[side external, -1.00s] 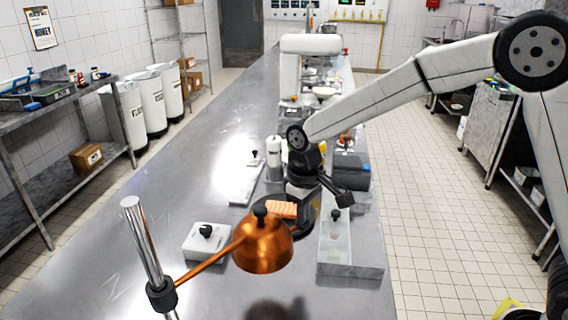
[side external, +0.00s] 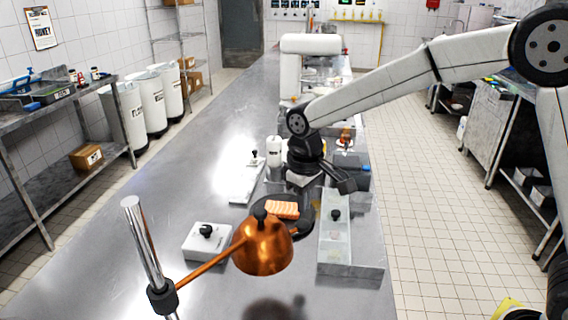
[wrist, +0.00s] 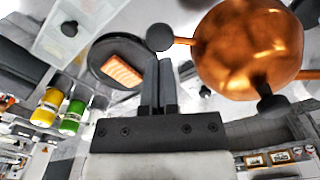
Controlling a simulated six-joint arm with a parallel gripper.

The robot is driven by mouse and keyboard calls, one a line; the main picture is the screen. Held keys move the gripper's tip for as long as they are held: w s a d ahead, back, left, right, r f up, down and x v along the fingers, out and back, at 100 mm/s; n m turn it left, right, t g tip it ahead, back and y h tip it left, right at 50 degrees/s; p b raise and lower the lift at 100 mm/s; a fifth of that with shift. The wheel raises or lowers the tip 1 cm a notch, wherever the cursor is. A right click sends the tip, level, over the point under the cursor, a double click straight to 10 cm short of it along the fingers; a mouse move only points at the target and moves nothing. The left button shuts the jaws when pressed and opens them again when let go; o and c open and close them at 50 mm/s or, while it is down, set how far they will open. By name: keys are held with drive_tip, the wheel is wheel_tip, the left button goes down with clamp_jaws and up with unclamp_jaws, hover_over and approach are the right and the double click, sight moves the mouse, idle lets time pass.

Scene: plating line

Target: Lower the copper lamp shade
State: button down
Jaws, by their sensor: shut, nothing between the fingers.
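The copper lamp shade (side external: 263,248) is a dome with a black knob on top. It hangs above the counter on a copper arm, which runs to a black clamp on an upright chrome post (side external: 140,240). The shade is large at the upper right of the wrist view (wrist: 250,45), where a black ball on a short copper rod sticks out from it. My gripper (side external: 347,187) is behind and to the right of the shade, apart from it. In the wrist view, its fingers (wrist: 158,75) are shut together and empty, just below the black ball in the picture; I cannot tell the depth gap.
A salmon-coloured piece (side external: 283,209) lies on a round black plate (side external: 302,226) behind the shade. A white lidded box (side external: 195,250) is at left. A long pale container (side external: 350,262) with a black knob is at right. The left counter is mostly clear.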

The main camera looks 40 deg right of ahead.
drive_tip(key=shift+r, duration=2.85)
drive_tip(key=s+d+f+m+t, duration=0.1)
drive_tip(key=s+d+f, duration=0.4)
drive_tip(key=s, duration=0.3)
drive_tip(key=s+d+f+m+t, duration=0.1)
drive_tip(key=s+d+f+m, duration=0.1)
drive_tip(key=s+d+f, duration=0.3)
wheel_tip(320, 180, down, 2)
drive_tip(key=s, duration=0.2)
drive_tip(key=shift+s+d+t, duration=0.3)
drive_tip(key=shift+s+d, duration=0.05)
drive_tip(key=shift+f, duration=0.1)
